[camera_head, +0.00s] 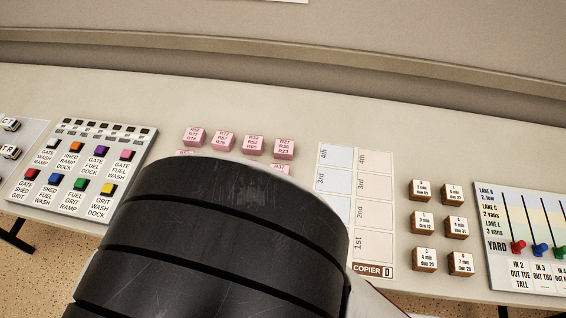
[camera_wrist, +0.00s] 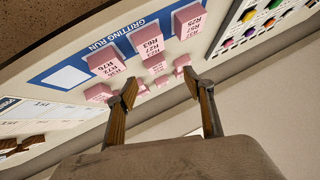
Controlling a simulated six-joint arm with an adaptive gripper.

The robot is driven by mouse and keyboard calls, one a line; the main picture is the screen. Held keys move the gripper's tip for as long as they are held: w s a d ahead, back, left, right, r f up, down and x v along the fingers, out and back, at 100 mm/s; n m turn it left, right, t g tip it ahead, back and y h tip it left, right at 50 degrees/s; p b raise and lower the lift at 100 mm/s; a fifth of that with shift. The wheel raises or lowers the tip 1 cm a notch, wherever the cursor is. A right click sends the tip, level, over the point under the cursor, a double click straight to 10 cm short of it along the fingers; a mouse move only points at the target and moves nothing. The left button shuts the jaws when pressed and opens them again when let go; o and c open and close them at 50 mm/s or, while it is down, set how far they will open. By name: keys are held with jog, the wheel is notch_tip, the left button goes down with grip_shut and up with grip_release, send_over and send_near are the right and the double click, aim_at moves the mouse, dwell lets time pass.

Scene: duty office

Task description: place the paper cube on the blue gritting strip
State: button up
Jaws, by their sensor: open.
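Pink lettered cubes, which look like paper note cubes, stand in rows on the desk; one (camera_head: 284,148) is at the right end of the back row. In the wrist view, three larger pink cubes, one of them in the middle (camera_wrist: 148,40), appear at the blue gritting strip (camera_wrist: 100,46), marked GRITTING RUN. A pale cell at the strip's left end is bare. My gripper (camera_wrist: 160,88) is open, with smaller pink cubes visible between and beyond its fingers. In the head view my arm hides the strip and my gripper.
A colour-button panel (camera_head: 85,165) lies left of the pink cubes. A copier chart (camera_head: 375,215), wood-sided cubes (camera_head: 422,222) and a lane slider panel (camera_head: 525,245) lie to the right. The desk (camera_head: 350,120) behind them is clear up to the wall.

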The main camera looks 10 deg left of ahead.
jog(key=w+r+g+y, duration=0.1)
jog(key=w+r+y, duration=0.1)
jog(key=w+r, duration=0.4)
jog(key=w+d+r+n+g+y, duration=0.2)
jog(key=w+d+r, duration=0.4)
jog(key=d+r, duration=0.6)
jog(key=s+d+r+h, duration=0.1)
jog(key=s+d+h, duration=0.2)
jog(key=d, duration=1.2)
jog(key=s+d+g+h, duration=0.1)
jog(key=s+d+h, duration=0.3)
jog(key=d, duration=1.2)
jog(key=s, duration=0.4)
jog(key=shift+d+r+m, duration=0.3)
jog(key=shift+r+m, duration=0.05)
jog(key=shift+m, duration=0.05)
